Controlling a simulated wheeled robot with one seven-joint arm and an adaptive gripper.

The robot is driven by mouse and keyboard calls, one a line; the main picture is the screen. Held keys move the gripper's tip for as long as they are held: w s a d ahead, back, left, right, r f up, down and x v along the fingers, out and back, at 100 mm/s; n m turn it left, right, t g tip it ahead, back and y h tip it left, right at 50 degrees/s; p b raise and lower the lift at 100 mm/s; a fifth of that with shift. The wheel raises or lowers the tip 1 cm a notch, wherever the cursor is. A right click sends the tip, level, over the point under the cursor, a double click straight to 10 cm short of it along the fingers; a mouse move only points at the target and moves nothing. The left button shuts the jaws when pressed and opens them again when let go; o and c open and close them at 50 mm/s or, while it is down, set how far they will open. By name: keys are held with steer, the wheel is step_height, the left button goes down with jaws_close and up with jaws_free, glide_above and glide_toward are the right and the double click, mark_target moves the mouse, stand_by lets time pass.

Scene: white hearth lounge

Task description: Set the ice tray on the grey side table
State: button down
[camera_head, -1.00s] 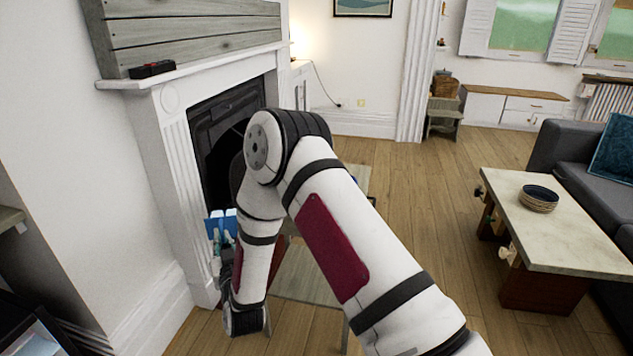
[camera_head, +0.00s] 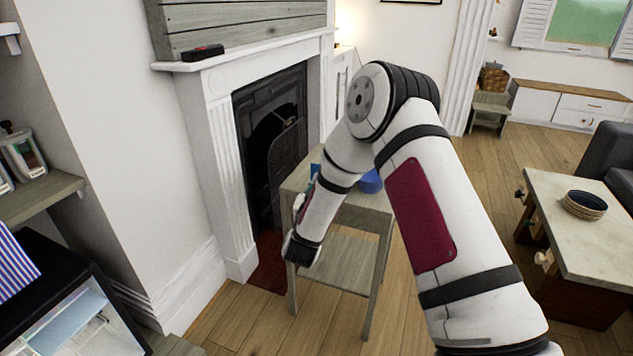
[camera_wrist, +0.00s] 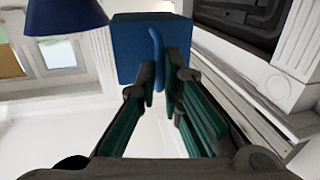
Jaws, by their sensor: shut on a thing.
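The ice tray (camera_wrist: 142,45) is a blue block with a raised lip in the wrist view. My gripper (camera_wrist: 160,88) is shut on its edge. In the head view only a small blue piece of the tray (camera_head: 314,171) shows beside my arm, at the table's left side. The grey side table (camera_head: 366,214) has a wooden top and a lower shelf, and stands in front of the fireplace. My forearm hides part of its top. I cannot tell whether the tray touches the top.
A blue bowl (camera_head: 371,182) stands on the side table, partly behind my arm; it also shows in the wrist view (camera_wrist: 65,15). The fireplace (camera_head: 272,140) is close behind. A coffee table (camera_head: 572,225) with stacked bowls (camera_head: 584,204) stands right. A shelf (camera_head: 40,197) is at left.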

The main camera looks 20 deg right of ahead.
steer(key=w, duration=0.3)
steer(key=w+b, duration=0.1)
steer(key=w, duration=0.5)
steer(key=shift+f, duration=0.35)
steer(key=shift+w+f+b, duration=0.2)
steer(key=shift+b, duration=0.1)
steer(key=shift+f+b, duration=0.35)
steer(key=shift+f, duration=1.2)
steer(key=shift+a+f, duration=0.1)
steer(key=c, duration=1.7)
jaws_free()
steer(key=shift+s+f, duration=0.1)
steer(key=shift+s+r, duration=0.1)
steer(key=shift+r, duration=0.1)
steer(key=p+v, duration=0.2)
steer(key=v, duration=0.9)
steer(key=shift+s+a+f, duration=0.1)
steer(key=shift+s+a, duration=0.05)
steer(key=shift+s, duration=0.25)
